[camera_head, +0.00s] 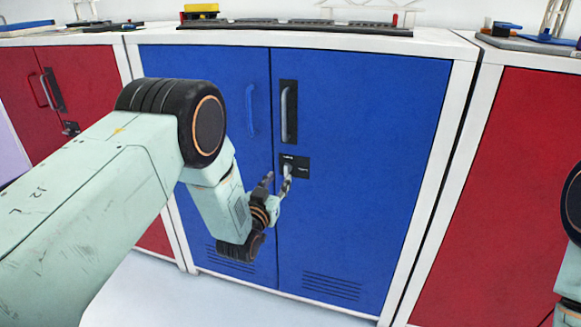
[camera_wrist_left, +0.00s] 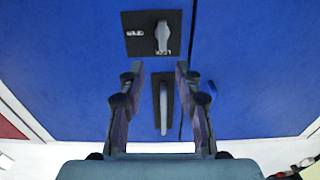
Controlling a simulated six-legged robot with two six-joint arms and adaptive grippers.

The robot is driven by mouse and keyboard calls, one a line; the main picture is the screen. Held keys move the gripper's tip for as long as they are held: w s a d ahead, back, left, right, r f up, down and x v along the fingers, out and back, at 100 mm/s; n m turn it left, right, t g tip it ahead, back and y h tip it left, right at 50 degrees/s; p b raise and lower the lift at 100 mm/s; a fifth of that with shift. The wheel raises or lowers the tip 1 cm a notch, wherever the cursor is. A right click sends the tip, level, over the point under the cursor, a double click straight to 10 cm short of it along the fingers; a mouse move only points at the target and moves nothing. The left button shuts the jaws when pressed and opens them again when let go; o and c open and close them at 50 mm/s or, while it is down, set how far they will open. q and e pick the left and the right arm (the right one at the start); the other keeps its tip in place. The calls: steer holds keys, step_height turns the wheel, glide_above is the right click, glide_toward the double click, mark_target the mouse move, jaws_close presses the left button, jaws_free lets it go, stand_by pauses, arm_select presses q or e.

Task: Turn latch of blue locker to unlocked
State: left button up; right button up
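The blue locker (camera_head: 362,150) has two doors, both shut. Its latch is a grey knob (camera_wrist_left: 162,36) on a black plate (camera_head: 301,160), just below the black handle recess (camera_head: 289,112) of the right door. In the left wrist view, which is upside down, the knob stands upright in the picture, in line with a small label; another label is beside it. My left gripper (camera_head: 277,177) is at the latch plate in the head view, partly covering it. In the left wrist view its fingers (camera_wrist_left: 160,70) are apart, with nothing between them; the knob is beyond the tips. My right gripper is not in view.
Red lockers stand on the left (camera_head: 33,88) and right (camera_head: 510,190). A second, blue handle (camera_head: 250,110) is on the left door. Model parts and a dark rail (camera_head: 300,27) lie on the locker top. The pale floor (camera_head: 210,305) in front is clear.

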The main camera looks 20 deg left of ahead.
mark_target(286, 166)
arm_select(q)
steer(key=w+b, duration=0.1)
steer(key=w, duration=0.1)
steer(key=w+b, duration=0.1)
steer(key=w, duration=0.2)
steer(key=shift+w+a+f, duration=0.1)
steer(key=shift+w+f, duration=0.1)
steer(key=shift+w+r+b, duration=0.1)
steer(key=shift+w+b, duration=0.35)
steer(key=shift+w, duration=0.55)
steer(key=shift+c, duration=0.2)
jaws_close()
steer(key=shift+r, duration=0.1)
